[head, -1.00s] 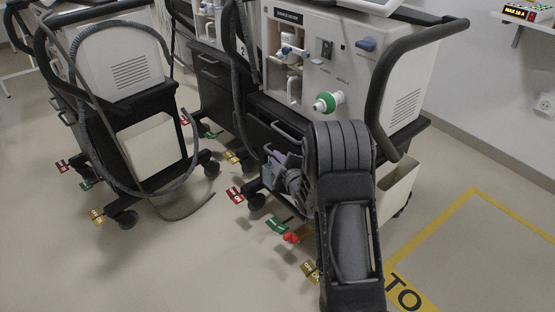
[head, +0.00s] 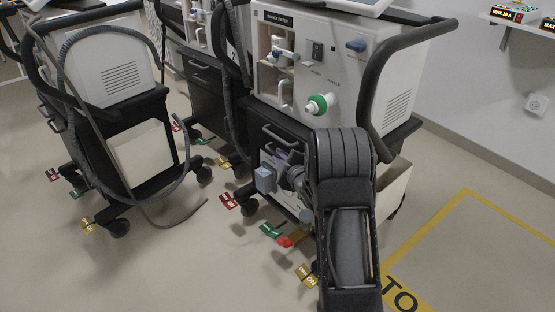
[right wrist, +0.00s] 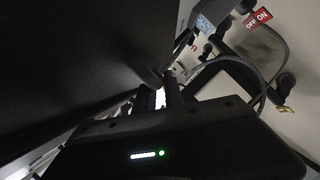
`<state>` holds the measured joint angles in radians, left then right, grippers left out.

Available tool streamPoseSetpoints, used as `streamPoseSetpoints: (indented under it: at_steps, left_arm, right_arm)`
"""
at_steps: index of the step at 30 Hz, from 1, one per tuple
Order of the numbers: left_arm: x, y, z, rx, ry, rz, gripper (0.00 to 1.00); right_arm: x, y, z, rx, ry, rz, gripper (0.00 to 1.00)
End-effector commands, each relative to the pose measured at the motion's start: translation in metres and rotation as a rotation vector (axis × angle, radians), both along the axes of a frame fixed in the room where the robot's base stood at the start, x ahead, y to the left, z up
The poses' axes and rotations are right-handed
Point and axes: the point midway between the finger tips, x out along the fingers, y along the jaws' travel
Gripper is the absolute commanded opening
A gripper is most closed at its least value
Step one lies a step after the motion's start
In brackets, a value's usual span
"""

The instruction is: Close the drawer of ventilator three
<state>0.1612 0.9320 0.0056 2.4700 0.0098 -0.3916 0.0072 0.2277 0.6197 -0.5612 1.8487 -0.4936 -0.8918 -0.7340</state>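The nearest ventilator (head: 345,60) stands at centre right in the head view, on a dark cart with a green-ringed port on its front. Its number is not readable. My left gripper is not in view.
A small blue-grey box (head: 265,179) is beside my right gripper. Red, green and yellow tags (head: 229,201) mark the cart's feet. Two more ventilator carts stand left, one with a looping hose (head: 62,70). Yellow-marked floor (head: 460,220) at right is clear.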

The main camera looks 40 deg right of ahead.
Motion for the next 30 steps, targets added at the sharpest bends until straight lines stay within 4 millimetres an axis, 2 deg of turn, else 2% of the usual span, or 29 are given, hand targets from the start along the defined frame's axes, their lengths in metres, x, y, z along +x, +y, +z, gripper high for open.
streamPoseSetpoints:
  at_steps: [3,18,23,30]
  left_arm:
    - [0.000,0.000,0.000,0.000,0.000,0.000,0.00]
    - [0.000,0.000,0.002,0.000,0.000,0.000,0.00]
    - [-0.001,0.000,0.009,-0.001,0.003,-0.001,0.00]
    - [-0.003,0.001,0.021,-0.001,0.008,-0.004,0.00]
  right_arm:
    - [-0.001,-0.003,0.001,-0.001,-0.001,-0.005,0.20]
    - [-0.004,0.000,0.002,0.000,-0.001,-0.002,0.20]
    - [-0.021,0.005,0.007,0.001,0.000,-0.003,0.20]
    - [-0.059,0.015,0.016,0.001,-0.001,-0.004,0.20]
